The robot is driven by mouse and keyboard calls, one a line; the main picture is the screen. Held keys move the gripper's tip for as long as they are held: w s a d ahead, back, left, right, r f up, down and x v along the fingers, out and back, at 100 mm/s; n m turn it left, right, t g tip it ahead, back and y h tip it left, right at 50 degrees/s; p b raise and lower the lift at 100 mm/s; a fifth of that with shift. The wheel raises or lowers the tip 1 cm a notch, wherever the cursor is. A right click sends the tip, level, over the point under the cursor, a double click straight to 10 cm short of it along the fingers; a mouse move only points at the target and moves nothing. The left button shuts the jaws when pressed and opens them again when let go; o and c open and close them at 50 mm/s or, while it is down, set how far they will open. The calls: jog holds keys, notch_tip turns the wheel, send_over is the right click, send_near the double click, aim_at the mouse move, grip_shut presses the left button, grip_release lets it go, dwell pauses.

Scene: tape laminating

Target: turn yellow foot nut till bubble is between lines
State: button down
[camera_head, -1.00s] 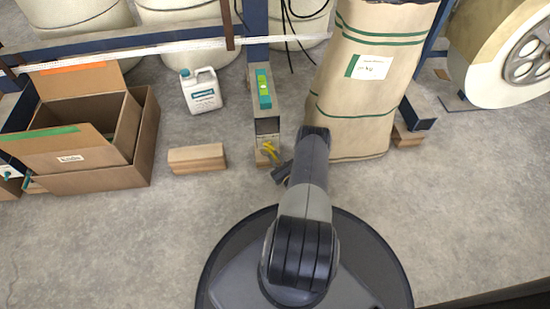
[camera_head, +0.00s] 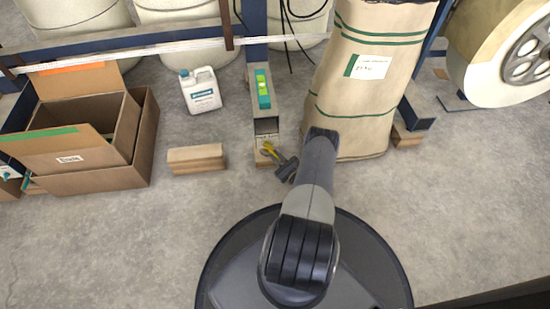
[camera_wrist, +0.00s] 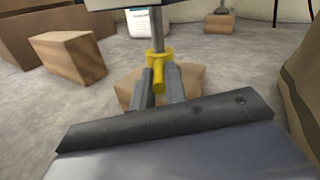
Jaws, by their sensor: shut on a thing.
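The yellow foot nut (camera_wrist: 158,60) sits around a grey vertical rod under the machine foot, above a wooden block (camera_wrist: 190,82), and has a yellow lug pointing toward me. My gripper (camera_wrist: 161,84) is shut on the yellow nut's lug, one finger on each side. In the head view the nut (camera_head: 267,149) shows small at the lower end of the beam, with my gripper (camera_head: 275,156) at it. The teal level (camera_head: 263,88) lies on top of the beam with a yellow-green vial. The bubble and lines are too small to read.
A large paper sack (camera_head: 355,105) stands close on the right of my arm. A loose wooden block (camera_head: 196,158) lies to the left, with a white jug (camera_head: 201,90) behind it and cardboard boxes (camera_head: 95,140) farther left. The front floor is clear.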

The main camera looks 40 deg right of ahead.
jog(key=shift+d+n+y, duration=0.2)
jog(key=shift+n+y, duration=0.2)
jog(key=shift+y, duration=0.1)
jog(key=c, duration=1.4)
grip_release()
jog(key=shift+c, duration=0.2)
jog(key=s, duration=1)
jog(key=shift+s+d, duration=0.2)
jog(key=shift+s, duration=0.2)
jog(key=shift+w, duration=0.1)
